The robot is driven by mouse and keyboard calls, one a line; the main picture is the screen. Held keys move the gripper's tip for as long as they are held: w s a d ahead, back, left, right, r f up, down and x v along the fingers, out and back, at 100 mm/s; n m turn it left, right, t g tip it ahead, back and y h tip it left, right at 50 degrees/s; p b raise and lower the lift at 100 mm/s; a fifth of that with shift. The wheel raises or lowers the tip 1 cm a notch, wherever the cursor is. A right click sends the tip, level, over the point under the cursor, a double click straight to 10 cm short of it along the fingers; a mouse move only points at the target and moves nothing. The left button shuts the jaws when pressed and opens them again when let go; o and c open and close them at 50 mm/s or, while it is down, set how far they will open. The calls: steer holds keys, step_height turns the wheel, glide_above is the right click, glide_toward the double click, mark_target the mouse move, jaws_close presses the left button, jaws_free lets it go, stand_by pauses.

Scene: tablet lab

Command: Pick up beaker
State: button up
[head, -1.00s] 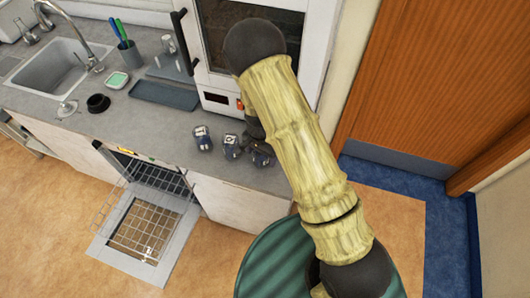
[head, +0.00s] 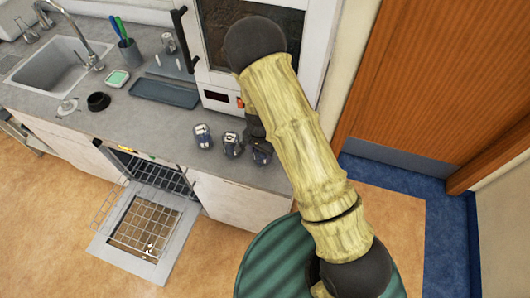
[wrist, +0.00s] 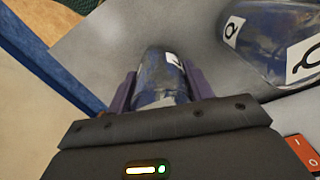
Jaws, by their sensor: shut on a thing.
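A dark blue glassy beaker (wrist: 160,68) with a white label stands between the two fingers of my gripper (wrist: 161,90) in the wrist view. The fingers are shut on its sides. In the head view this beaker (head: 262,153) is at the counter's front edge, partly behind my arm. I cannot tell whether it touches the counter. Two similar labelled beakers stand to its left, a middle one (head: 232,145) and a left one (head: 203,136). One of these shows at the upper right of the wrist view (wrist: 272,38). My gripper is mostly hidden by my arm in the head view.
A white oven-like appliance (head: 222,80) stands behind the beakers. A grey-blue tray (head: 165,92), a black ring-shaped item (head: 98,101) and a sink (head: 55,68) lie to the left. Below, a dishwasher door (head: 135,228) hangs open with a wire rack.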

step_height(320, 180, up, 10)
steer(key=shift+r+b, duration=0.1)
steer(key=shift+b, duration=0.95)
steer(key=shift+d, duration=0.1)
steer(key=shift+w+d+f, duration=0.1)
steer(key=shift+d+f, duration=0.1)
steer(key=shift+f, duration=0.1)
steer(key=w+d+f+n, duration=0.1)
steer(key=d+f+n, duration=0.1)
steer(key=d, duration=0.2)
steer(key=w+d+f+n, duration=0.1)
steer(key=d+f+n, duration=0.1)
steer(key=d, duration=0.3)
steer(key=d+f+n+b, duration=0.1)
steer(key=d+f+n, duration=0.1)
steer(key=d, duration=0.3)
steer(key=shift+w+f+n, duration=0.2)
steer(key=shift+f, duration=0.25)
steer(key=shift+w+f+n, duration=0.2)
steer(key=shift+f, duration=0.25)
steer(key=shift+d+f, duration=0.1)
steer(key=shift+d, duration=0.1)
